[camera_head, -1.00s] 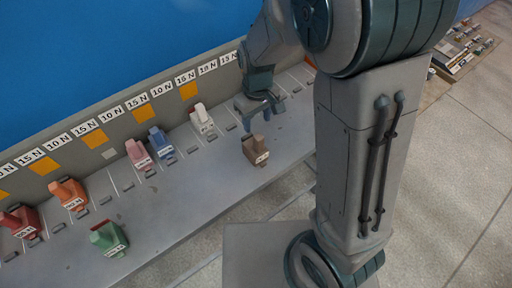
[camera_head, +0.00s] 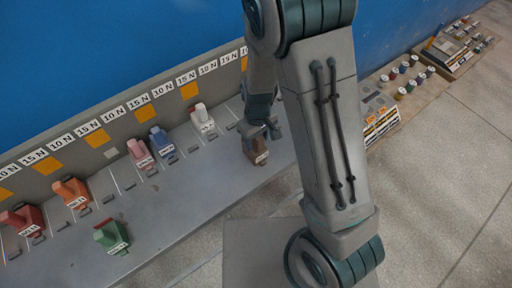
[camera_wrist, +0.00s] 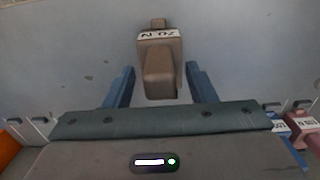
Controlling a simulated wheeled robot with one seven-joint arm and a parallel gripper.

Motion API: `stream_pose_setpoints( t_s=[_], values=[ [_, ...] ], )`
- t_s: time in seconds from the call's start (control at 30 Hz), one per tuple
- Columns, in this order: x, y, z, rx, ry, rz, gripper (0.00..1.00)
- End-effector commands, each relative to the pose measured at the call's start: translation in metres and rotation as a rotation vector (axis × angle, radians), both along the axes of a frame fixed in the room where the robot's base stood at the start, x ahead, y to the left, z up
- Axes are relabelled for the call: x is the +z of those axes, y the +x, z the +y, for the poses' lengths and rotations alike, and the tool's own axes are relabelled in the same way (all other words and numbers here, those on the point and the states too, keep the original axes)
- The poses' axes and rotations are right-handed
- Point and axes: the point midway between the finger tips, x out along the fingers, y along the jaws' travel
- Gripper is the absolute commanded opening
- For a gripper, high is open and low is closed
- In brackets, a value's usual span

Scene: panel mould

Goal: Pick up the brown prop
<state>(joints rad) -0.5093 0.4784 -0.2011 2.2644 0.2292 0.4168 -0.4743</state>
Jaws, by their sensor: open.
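The brown prop (camera_head: 256,152) stands on the grey bench ledge near its front edge, partly covered by my gripper in the head view. In the wrist view the brown prop (camera_wrist: 160,68) lies between and a little beyond the fingertips, with a white label reading "20 N" upside down. My gripper (camera_head: 258,130) is at the prop, just over it. In the wrist view my gripper (camera_wrist: 160,85) is open, one blue finger on each side of the prop, with a gap visible on both sides.
White (camera_head: 202,117), blue (camera_head: 161,140), pink (camera_head: 139,152), orange (camera_head: 71,191), red (camera_head: 22,217) and green (camera_head: 111,235) props stand along the ledge to the left. A back panel with labels and orange squares rises behind. Coloured pieces (camera_head: 402,92) sit on a board at right.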

Motion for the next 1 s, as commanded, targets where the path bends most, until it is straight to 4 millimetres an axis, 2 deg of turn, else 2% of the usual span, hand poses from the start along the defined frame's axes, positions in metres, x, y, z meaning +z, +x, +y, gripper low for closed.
stream_pose_setpoints(
  t_s=[0.13,0.3,0.33,0.77,1.0],
  values=[
    [0.000,0.000,0.000,0.000,0.000,0.000,0.51],
    [0.000,0.000,0.000,0.000,0.000,0.000,0.04],
    [0.000,0.000,0.000,0.000,0.000,0.000,0.00],
    [0.003,0.001,0.000,0.000,0.000,-0.002,0.00],
    [0.022,0.001,0.000,0.001,0.003,-0.006,0.00]
  ],
)
